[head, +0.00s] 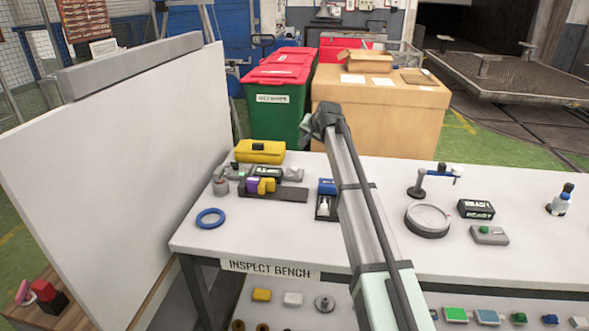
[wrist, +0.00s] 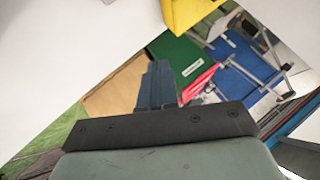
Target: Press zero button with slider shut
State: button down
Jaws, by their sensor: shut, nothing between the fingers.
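A dark rail gauge (head: 290,194) lies on the left part of the bench. A purple block (head: 253,186) and a yellow block (head: 267,186) sit close together on its left half; I cannot tell whether they touch. A small dark display (head: 267,172) stands behind them, with a small grey box (head: 294,174) to its right. No zero button can be made out for certain. My gripper (wrist: 158,68) is shut and empty in the wrist view, apart from everything. In the head view my arm rises over the bench and I cannot make out the fingers clearly.
A yellow case (head: 260,151) lies behind the gauge, a blue ring (head: 210,218) in front-left. A blue-and-black holder (head: 327,200) stands right of the gauge. A round dish (head: 428,220), a display box (head: 475,209) and a green-button box (head: 490,235) stand farther right. A white panel (head: 130,140) borders the left.

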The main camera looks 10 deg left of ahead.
aim_at(296, 169)
jog(key=shift+s+a+f+n+g, duration=0.15)
jog(key=shift+s+a, duration=0.1)
jog(key=shift+a, duration=0.7)
jog(key=shift+s+a+f+n+g, duration=0.1)
jog(key=shift+s+a+n+g, duration=0.1)
jog(key=shift+a, duration=0.7)
jog(key=shift+f, duration=4.35)
jog(key=shift+f, duration=0.2)
jog(key=shift+f, duration=0.25)
jog(key=shift+f, duration=0.5)
jog(key=shift+r, duration=0.95)
jog(key=shift+r, duration=0.1)
